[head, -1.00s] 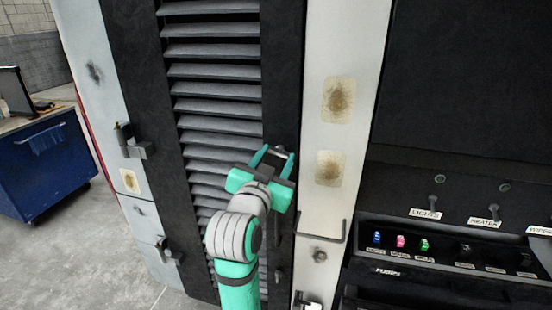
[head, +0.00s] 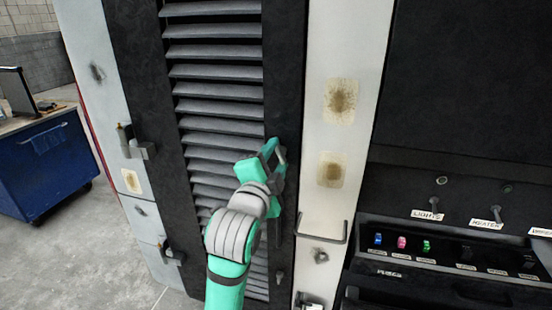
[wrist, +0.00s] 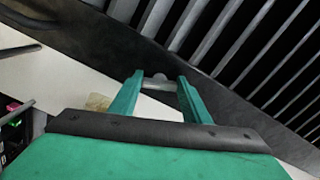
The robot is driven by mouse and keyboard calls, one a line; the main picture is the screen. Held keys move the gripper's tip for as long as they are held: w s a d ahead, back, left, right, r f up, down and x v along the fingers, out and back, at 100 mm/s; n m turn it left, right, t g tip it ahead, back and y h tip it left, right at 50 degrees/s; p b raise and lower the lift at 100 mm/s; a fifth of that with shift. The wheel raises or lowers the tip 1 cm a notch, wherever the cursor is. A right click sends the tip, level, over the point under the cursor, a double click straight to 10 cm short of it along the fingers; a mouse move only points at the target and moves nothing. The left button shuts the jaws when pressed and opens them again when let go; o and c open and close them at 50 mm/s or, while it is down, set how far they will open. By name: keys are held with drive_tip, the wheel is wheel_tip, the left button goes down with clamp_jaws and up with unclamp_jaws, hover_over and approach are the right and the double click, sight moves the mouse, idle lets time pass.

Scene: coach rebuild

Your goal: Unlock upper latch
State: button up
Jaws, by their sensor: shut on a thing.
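The louvered black door (head: 215,92) fills the middle of the head view. My gripper (head: 274,152) is at the black right border of the door, at the upper latch. In the wrist view, the two green fingers of my gripper (wrist: 160,92) stand either side of the small grey upper latch (wrist: 160,80) and are shut on it. In the head view the latch is mostly hidden by the fingers. A lower latch (head: 279,276) shows on the same border, below my gripper.
Two hinges (head: 135,145) (head: 170,253) stick out at the door's left. A bent metal handle (head: 322,238) is on the white pillar (head: 325,140) to the right. A switch panel (head: 450,255) lies farther right. A blue cabinet (head: 45,165) stands far left, with open floor before it.

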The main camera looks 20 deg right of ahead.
drive_tip(key=shift+m, duration=2.2)
drive_tip(key=o, duration=1)
drive_tip(key=shift+o, duration=0.2)
drive_tip(key=shift+r, duration=0.1)
drive_tip(key=v, duration=1)
drive_tip(key=shift+s+a, duration=0.3)
